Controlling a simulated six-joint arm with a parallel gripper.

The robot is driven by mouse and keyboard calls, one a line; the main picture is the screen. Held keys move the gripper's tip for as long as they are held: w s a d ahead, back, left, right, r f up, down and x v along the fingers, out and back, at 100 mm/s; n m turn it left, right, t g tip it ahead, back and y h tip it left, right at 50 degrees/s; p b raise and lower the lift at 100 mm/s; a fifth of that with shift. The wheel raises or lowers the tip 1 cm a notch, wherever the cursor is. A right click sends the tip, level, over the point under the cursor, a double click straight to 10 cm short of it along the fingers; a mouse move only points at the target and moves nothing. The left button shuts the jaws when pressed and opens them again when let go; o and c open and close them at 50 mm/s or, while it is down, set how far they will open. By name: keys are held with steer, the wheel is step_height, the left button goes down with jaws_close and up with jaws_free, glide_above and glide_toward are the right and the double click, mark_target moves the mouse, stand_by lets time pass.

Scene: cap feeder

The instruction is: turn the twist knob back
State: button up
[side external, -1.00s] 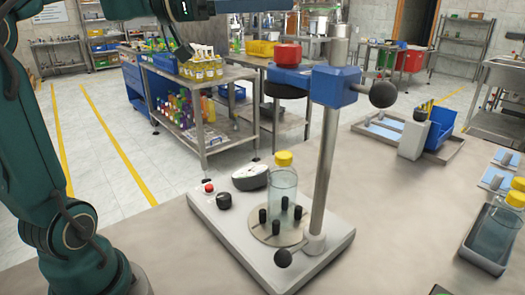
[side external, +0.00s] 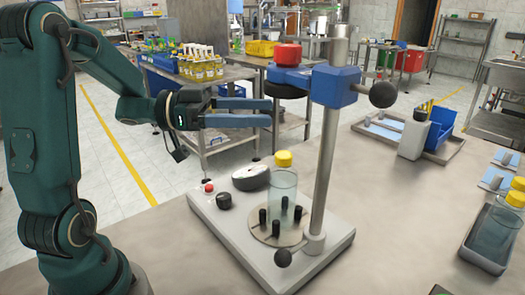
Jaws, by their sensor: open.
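A squat black knob (side external: 224,200), which looks like the twist knob, sits on the left part of the pale machine base (side external: 245,242), just in front of a red button (side external: 209,187). Its turned position is too small to tell. My gripper (side external: 269,113) is level, pointing right, with its two fingers apart and nothing between them. It is well above the base and the knob, left of the blue head (side external: 334,87) and touching nothing that I can see.
A yellow-capped bottle (side external: 283,189) stands among black pegs on the round plate. A steel column (side external: 327,160) rises beside it with black ball knobs. A tray (side external: 487,262) with bottles lies at right.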

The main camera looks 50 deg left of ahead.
steer(key=shift+f+x, duration=0.2)
steer(key=shift+x, duration=0.65)
steer(key=shift+f+x, duration=0.25)
steer(key=shift+x, duration=0.6)
steer(key=shift+f+x, duration=0.2)
steer(key=shift+x, duration=0.7)
steer(key=shift+c, duration=0.4)
jaws_close()
steer(key=shift+o, duration=0.4)
jaws_free()
steer(key=shift+s+a, duration=0.1)
